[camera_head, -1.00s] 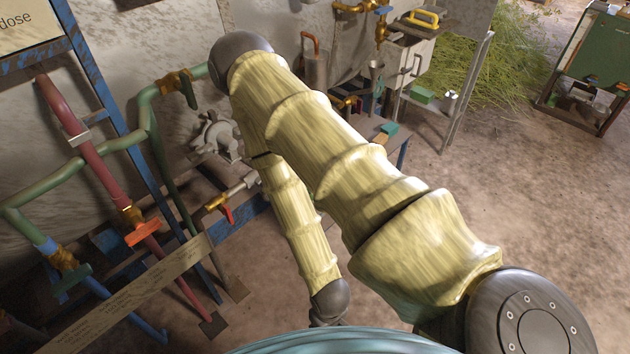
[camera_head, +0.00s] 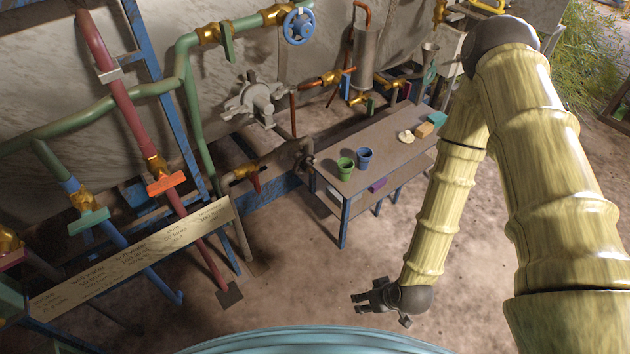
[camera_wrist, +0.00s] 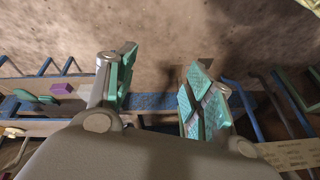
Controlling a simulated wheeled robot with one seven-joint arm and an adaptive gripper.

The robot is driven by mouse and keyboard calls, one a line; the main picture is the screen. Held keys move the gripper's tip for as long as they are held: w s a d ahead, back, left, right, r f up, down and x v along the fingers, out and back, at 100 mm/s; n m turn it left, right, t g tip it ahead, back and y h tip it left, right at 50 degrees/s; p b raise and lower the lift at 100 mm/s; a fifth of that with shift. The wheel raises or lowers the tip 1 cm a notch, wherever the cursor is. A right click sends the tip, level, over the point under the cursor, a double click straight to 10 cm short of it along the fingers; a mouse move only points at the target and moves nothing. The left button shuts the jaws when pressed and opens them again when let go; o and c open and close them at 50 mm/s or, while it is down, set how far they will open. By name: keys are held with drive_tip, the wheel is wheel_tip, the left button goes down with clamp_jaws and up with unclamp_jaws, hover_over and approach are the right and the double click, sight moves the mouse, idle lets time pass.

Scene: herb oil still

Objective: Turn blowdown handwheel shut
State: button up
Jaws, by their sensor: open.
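A blue round handwheel (camera_head: 299,27) sits at the end of the green pipe, high on the wall at the top middle of the head view. It is the only round wheel I can pick out, and I see no label naming it as the blowdown one. My gripper (camera_head: 358,299) hangs low over the dirt floor, well below the handwheel and apart from it. The handwheel does not show in the wrist view.
A table (camera_head: 378,160) with a green cup (camera_head: 345,168) and a blue cup (camera_head: 364,158) stands mid-scene. A red pipe (camera_head: 112,110), valves with lever handles and a label board (camera_head: 135,255) fill the left. The floor around my gripper is clear.

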drive_tip(key=w+a+f+n+t+y+b, duration=0.2)
drive_tip(key=w+a+b, duration=0.2)
drive_tip(key=w, duration=0.3)
drive_tip(key=n+t+y+b, duration=0.6)
drive_tip(key=n+t+b, duration=0.35)
drive_tip(key=b, duration=0.55)
approach(310, 170)
drive_tip(key=shift+n, duration=0.35)
drive_tip(key=b+x, duration=0.1)
drive_tip(key=x, duration=0.8)
drive_tip(key=shift+w+a, duration=0.2)
drive_tip(key=shift+w, duration=0.05)
drive_tip(key=shift+c, duration=0.2)
drive_tip(key=c, duration=1)
